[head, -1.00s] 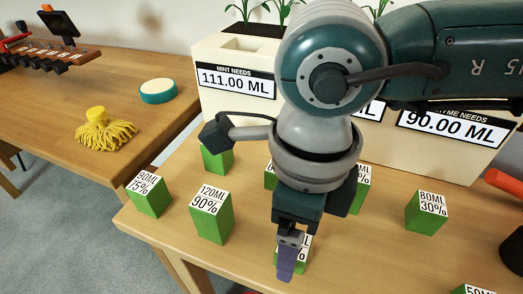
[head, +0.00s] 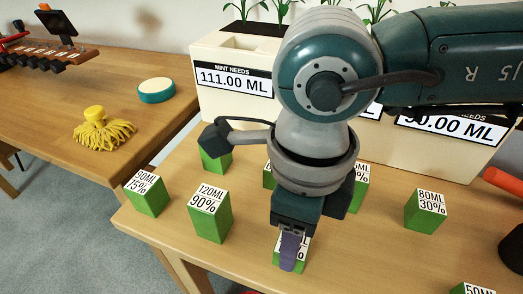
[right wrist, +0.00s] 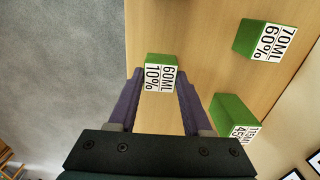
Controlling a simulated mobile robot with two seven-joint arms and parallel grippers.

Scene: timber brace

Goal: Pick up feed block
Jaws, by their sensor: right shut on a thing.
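The green feed block (head: 303,256) has a white label on top, which reads 60ML 10% in the right wrist view (right wrist: 160,73). It is near the front edge of the table. My right gripper (head: 289,258) comes down over it and is shut on it, with one purple finger on each side in the wrist view (right wrist: 159,84). In the head view a finger and the wrist hide part of the block and its label. I cannot tell whether it touches the table. My left gripper is not in view.
Other green blocks stand around: 120ML 90% (head: 209,217), 90ML 75% (head: 147,197), 80ML 30% (head: 425,212) and 70ML 60% (right wrist: 260,40). A cream planter (head: 235,105) labelled 111.00 ML stands behind. A yellow mop head (head: 103,130) lies on the left table.

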